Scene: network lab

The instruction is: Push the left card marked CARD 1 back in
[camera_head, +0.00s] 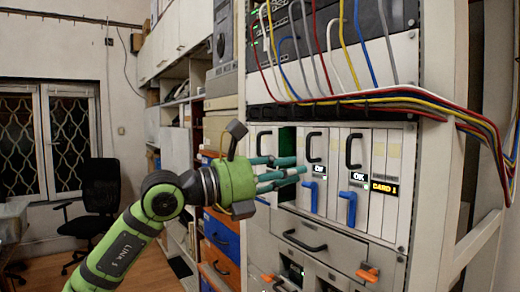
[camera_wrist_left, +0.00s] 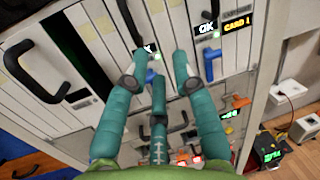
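The yellow CARD 1 label (camera_head: 384,187) is on the right part of the card row, beside a lit OK sign (camera_head: 359,178); the label also shows at the top of the wrist view (camera_wrist_left: 237,24). Another lit sign (camera_head: 319,169) is on a white card (camera_head: 316,143) further left, with a blue latch (camera_head: 311,196) below it. A second blue latch (camera_head: 348,207) hangs below the right sign. My left gripper (camera_head: 303,172) has teal fingers pointing at the left sign's card. In the wrist view its fingertips (camera_wrist_left: 160,62) are apart and empty; contact cannot be told. My right gripper is not in view.
A dark open slot (camera_head: 287,142) is left of the signed cards. Black handles (camera_head: 353,150) stick out from the cards. Coloured cables (camera_head: 390,95) run above the row. A drawer (camera_head: 305,237) is below. Blue and orange bins (camera_head: 222,236) stand at left.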

